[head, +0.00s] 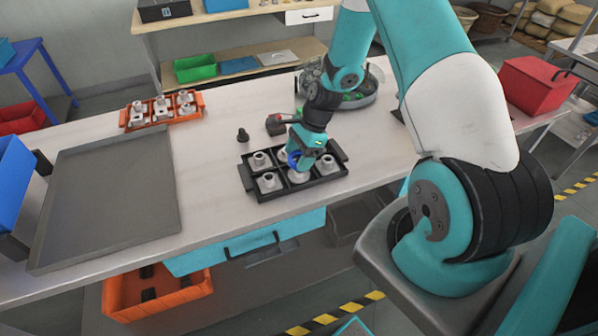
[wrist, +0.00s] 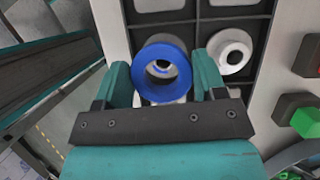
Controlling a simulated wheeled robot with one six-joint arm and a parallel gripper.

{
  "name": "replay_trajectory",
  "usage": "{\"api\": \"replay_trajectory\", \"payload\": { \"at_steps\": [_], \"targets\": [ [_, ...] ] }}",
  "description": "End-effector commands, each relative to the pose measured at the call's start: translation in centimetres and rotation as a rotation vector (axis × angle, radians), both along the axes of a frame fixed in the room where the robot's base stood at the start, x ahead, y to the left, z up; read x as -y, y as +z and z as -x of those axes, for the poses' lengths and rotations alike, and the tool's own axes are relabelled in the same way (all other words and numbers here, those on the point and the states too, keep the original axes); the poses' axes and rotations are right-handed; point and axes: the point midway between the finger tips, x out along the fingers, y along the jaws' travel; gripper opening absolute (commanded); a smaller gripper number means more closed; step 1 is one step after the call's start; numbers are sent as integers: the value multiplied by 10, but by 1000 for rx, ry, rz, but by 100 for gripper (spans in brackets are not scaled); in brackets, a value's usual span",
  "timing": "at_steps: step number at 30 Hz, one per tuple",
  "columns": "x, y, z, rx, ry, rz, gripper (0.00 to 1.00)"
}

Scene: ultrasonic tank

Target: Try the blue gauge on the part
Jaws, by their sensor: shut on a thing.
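My gripper (wrist: 165,85) is shut on the blue gauge (wrist: 143,72), a blue ring seen nearly end-on between its two teal fingers in the wrist view. In the head view the blue gauge (head: 293,160) shows at my gripper (head: 300,163), over the black divided tray (head: 330,181). Through the ring's hole a pale metal part (wrist: 161,68) shows. I cannot tell whether the ring touches it or is around it. Grey flanged parts (head: 268,181) stand upright in the tray's compartments. Another one (wrist: 234,49) is right of the ring in the wrist view.
An orange tray (head: 126,119) of similar parts stands at the back left. A large empty grey tray (head: 112,200) lies at left. A round clear-walled container (head: 372,92) is farther back.

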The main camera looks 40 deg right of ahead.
Motion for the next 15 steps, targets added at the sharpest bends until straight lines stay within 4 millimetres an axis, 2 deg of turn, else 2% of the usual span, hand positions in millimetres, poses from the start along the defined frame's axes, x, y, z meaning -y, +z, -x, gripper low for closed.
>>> {"api": "replay_trajectory", "payload": {
  "at_steps": [15],
  "targets": [
    [0,10,0,1,1,0,33]
  ]
}}
